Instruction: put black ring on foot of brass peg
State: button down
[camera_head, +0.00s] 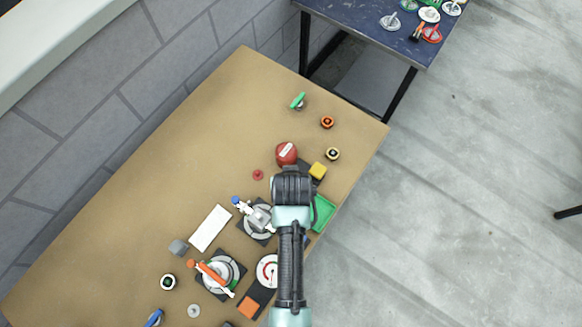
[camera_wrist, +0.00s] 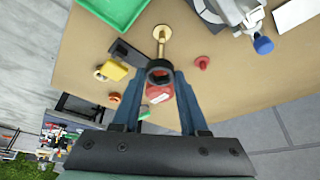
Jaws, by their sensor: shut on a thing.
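My gripper (camera_wrist: 160,78) is shut on the black ring (camera_wrist: 159,64), which sits between the fingertips in the wrist view. The brass peg (camera_wrist: 161,46) shows just beyond the ring, with its round foot (camera_wrist: 162,32) on the table. The free end of the peg meets the ring's far edge in the picture. I cannot tell whether the ring is around the peg's tip or only in front of it. In the head view my wrist (camera_head: 292,188) hides the ring, the peg and my fingers.
A red round thing with a white label (camera_head: 286,152) lies close to the gripper. A yellow block (camera_head: 318,170) and a green tray (camera_head: 322,213) are near the right edge. Clamp-like fixtures (camera_head: 258,221) stand left. The table's upper left part is clear.

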jog(key=shift+s+f+b, duration=0.15)
jog(key=shift+f+b, duration=0.4)
notch_tip(320, 180, down, 4)
jog(key=b, duration=0.4)
jog(key=shift+r, duration=0.15)
jog(key=shift+p, duration=0.6)
jog(key=shift+f, duration=0.25)
dwell(0.5)
jog(key=shift+f+b, duration=0.4)
jog(key=shift+f, duration=0.05)
jog(key=shift+f, duration=0.25)
dwell(0.3)
jog(key=shift+f, duration=0.25)
